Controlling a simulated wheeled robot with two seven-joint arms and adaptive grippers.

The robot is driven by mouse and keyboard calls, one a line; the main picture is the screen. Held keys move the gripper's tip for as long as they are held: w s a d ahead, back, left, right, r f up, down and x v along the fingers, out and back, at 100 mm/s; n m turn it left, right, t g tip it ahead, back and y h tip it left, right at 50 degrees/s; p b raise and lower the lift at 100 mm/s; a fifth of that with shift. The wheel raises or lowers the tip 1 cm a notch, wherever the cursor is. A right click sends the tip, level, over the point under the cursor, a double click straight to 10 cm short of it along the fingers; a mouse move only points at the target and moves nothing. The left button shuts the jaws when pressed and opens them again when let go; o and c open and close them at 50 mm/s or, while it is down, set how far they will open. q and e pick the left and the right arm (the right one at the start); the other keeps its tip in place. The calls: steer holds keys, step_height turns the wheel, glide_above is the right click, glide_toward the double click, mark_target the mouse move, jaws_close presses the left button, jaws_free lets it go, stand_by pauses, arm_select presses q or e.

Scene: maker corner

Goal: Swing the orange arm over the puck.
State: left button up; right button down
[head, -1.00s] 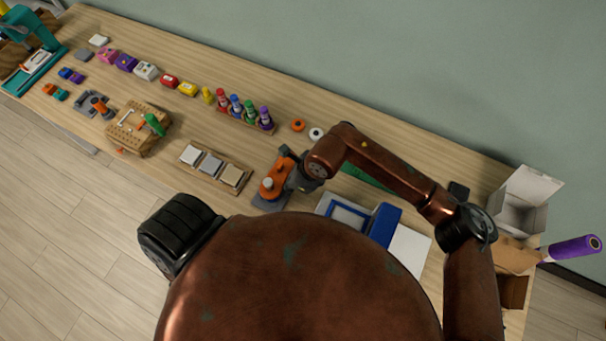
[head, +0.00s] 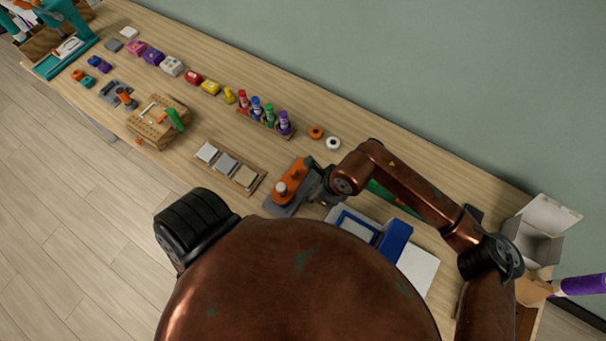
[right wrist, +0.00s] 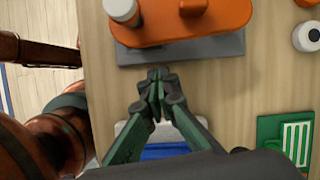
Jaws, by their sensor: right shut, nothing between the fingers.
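The orange arm (head: 296,178) lies along a grey base (head: 277,209) on the workbench, with a white cylinder (head: 281,188) at its lower left end. In the right wrist view the orange arm (right wrist: 165,22) fills the top, with the white cylinder (right wrist: 122,10) at left and an orange knob on it. I cannot tell which thing is the puck. My right gripper (head: 313,190) is shut and empty, just right of the orange arm. In the right wrist view its fingertips (right wrist: 158,76) are near the grey base's edge (right wrist: 185,50); contact is unclear. My left gripper is out of view.
A tray of square samples (head: 226,166) stands left of the base. An orange roll (head: 316,132) and a white roll (head: 333,143) lie behind. A blue-and-white device (head: 375,232) and a green board (head: 395,200) are to the right.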

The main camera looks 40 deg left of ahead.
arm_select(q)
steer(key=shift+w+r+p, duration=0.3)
arm_select(e)
steer(key=v, duration=1)
steer(key=shift+d, duration=0.4)
steer(key=shift+s, duration=0.1)
